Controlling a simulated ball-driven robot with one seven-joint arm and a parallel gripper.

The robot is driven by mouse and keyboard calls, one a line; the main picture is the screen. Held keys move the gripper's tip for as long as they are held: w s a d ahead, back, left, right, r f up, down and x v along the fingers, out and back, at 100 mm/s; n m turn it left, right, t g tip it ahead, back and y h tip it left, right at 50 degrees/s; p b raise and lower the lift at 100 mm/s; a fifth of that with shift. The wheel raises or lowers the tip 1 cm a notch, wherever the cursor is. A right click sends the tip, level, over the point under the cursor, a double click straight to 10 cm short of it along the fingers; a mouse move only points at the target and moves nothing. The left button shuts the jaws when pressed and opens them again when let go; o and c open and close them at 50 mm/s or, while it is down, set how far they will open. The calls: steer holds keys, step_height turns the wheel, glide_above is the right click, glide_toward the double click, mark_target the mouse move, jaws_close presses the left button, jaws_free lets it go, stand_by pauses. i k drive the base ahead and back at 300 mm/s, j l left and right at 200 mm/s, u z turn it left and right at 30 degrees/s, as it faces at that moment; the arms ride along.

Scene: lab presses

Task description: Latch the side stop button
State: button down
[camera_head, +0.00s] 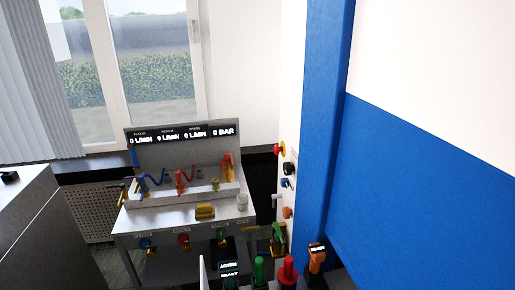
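A red mushroom button with a yellow collar (280,149) sticks out to the left from the narrow side face of the white and blue press housing (318,120), right of the middle. I see it from the side, so its front face is turned away and I cannot tell whether it is pressed in. No fingers of my gripper can be made out in this view.
Below the button are dark knobs (288,168) and an orange knob (287,212). Green (259,270), red (288,271) and orange (316,259) controls stand at the bottom. A grey bench (150,222) with small fittings stands left; a blue and white panel fills the right.

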mark_target(277, 149)
steer(key=i+j+u, duration=0.35)
steer(key=i, duration=0.35)
steer(key=i+u, duration=0.35)
steer(key=i, duration=0.35)
steer(key=i+j+z, duration=0.1)
steer(key=i+z, duration=0.2)
steer(key=i, duration=0.3)
steer(key=i+j+z, duration=0.35)
steer(key=i, duration=0.2)
steer(key=i+j+z, duration=0.3)
steer(key=i, duration=0.2)
